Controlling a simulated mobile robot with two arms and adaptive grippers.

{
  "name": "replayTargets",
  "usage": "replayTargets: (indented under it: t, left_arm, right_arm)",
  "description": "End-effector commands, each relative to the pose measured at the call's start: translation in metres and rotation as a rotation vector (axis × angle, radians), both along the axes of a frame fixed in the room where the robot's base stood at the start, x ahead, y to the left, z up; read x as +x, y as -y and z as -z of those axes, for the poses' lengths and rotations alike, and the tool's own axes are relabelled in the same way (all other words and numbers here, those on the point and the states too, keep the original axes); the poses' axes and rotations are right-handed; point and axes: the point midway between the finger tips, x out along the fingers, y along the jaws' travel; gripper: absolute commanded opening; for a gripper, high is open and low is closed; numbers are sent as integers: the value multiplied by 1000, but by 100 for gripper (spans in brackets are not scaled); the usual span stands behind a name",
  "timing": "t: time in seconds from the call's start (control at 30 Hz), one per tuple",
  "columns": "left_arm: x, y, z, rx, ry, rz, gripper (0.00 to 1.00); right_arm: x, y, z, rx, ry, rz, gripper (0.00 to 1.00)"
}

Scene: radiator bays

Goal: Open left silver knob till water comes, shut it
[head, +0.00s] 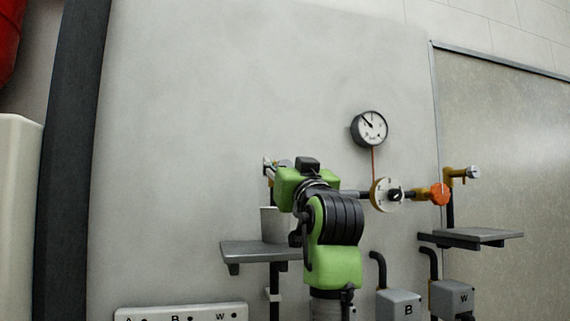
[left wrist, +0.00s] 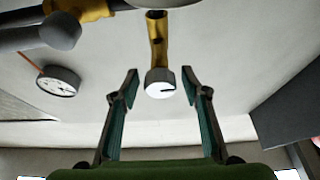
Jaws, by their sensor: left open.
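The left silver knob (left wrist: 160,83) is a short round cap with a pale face and a dark mark, on the end of a brass valve (left wrist: 157,38). My left gripper (left wrist: 160,72) is open, with one finger on each side of the knob and a visible gap on both sides. In the head view my left gripper (head: 270,166) is at the left valve and hides most of it. A pale cup (head: 270,224) stands on the left shelf (head: 240,248) below, partly hidden by my arm. My right gripper is not in view.
A pressure gauge (head: 369,129) is on the wall, above a white dial (head: 383,195) and an orange knob (head: 438,194). A second silver knob (head: 474,172) is on the right brass valve, above an empty right shelf (head: 480,236). Grey boxes (head: 399,305) sit below.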

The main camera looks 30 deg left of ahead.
Motion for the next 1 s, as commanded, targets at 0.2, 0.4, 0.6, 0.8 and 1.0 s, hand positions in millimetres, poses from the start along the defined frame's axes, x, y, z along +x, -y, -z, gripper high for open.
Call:
replayTargets:
  t: [0.2, 0.4, 0.6, 0.8, 1.0]
  left_arm:
    - [0, 0, 0, 0, 0, 1, 4]
    - [0, 0, 0, 3, -3, -1, 4]
    - [0, 0, 1, 33, -37, -1, 4]
    - [-1, 0, 1, 109, -127, -1, 4]
    - [-1, 0, 1, 225, -259, -2, 4]
  right_arm:
    - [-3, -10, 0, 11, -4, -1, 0]
    - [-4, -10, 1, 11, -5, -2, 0]
    - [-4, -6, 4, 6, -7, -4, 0]
    - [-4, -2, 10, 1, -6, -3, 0]
    - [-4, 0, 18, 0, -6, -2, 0]
